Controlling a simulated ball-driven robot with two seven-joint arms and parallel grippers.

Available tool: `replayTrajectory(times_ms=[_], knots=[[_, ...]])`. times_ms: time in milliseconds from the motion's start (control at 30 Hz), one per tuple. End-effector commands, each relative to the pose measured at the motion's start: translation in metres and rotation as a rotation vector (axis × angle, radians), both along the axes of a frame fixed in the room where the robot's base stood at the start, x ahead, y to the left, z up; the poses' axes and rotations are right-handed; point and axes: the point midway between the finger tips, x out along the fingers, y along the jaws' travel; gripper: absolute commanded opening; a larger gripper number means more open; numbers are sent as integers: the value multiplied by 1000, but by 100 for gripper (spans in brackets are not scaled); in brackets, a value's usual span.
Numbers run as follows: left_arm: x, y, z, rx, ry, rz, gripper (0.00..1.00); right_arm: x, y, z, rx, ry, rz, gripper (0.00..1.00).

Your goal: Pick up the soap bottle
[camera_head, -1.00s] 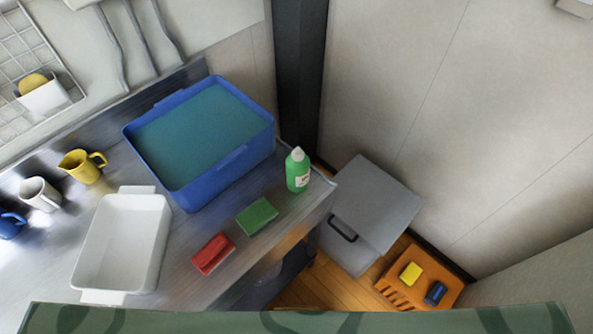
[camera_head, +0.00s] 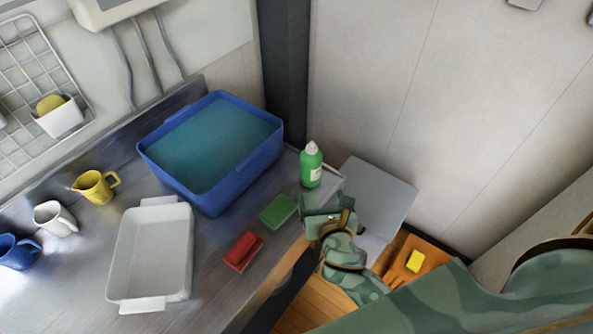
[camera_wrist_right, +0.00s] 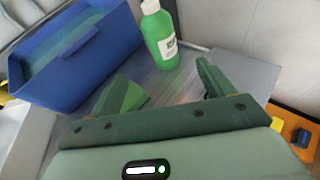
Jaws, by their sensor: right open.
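The green soap bottle (camera_head: 311,168) with a white cap stands upright near the right corner of the metal counter. It also shows in the right wrist view (camera_wrist_right: 160,38), ahead of the fingers and roughly between them. My right gripper (camera_head: 327,212) is just in front of the bottle, apart from it. In the right wrist view the two green fingers of the right gripper (camera_wrist_right: 160,82) are spread open with nothing held. My left gripper is not in view.
A blue basin of water (camera_head: 273,158) stands left of the bottle. A white tray (camera_head: 124,262) and several mugs are further left.

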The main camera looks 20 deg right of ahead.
Motion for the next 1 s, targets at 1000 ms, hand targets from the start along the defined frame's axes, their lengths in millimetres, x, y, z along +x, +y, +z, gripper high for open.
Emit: replayTrajectory(times_ms=[1000], knots=[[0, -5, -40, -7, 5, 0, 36, 142, -38, -59, -48, 17, 18, 81]])
